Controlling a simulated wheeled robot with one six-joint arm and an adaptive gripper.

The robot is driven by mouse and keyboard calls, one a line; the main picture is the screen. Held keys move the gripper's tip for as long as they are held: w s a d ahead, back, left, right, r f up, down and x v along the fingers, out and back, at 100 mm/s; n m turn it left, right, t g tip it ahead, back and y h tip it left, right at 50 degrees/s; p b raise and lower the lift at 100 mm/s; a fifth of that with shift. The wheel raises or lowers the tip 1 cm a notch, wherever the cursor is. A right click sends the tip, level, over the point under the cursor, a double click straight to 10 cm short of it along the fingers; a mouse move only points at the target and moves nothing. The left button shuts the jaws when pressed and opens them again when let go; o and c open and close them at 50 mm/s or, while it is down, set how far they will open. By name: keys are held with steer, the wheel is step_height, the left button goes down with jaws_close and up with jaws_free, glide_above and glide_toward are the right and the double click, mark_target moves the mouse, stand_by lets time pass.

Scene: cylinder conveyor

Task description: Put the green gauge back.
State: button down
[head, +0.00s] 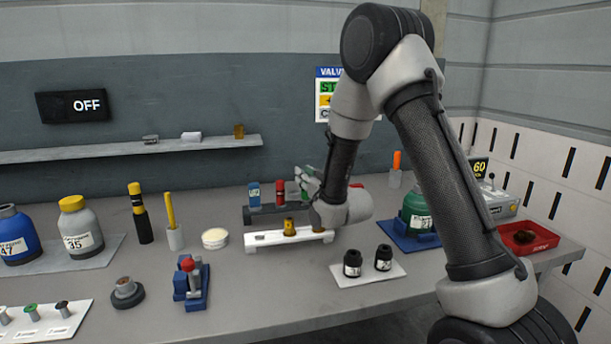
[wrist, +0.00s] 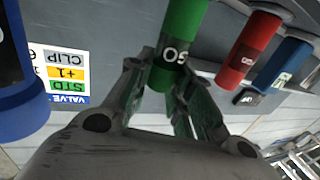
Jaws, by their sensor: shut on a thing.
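My gripper (head: 306,180) is at the back middle of the bench in the head view. In the wrist view my gripper (wrist: 168,75) is shut on the green gauge (wrist: 182,28), a green cylinder with a dark labelled band. A red gauge (head: 280,191) and a blue gauge (head: 253,194) stand upright in a dark rack (head: 262,216), left of my gripper. The red gauge (wrist: 250,50) and blue gauge (wrist: 282,66) also show right of the green one in the wrist view. I cannot tell whether the green gauge touches the rack.
A white holder (head: 262,239) with a brass piece (head: 289,226) lies in front of the rack. Two black bottles (head: 352,263) stand on a white plate nearer the edge. A green jar (head: 416,212) stands on a blue mat to the right. A shelf (head: 100,152) runs along the back wall.

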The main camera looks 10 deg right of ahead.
steer(key=shift+f, duration=0.55)
steer(key=c, duration=1.2)
jaws_free()
steer(key=shift+r, duration=0.15)
steer(key=shift+r, duration=2.9)
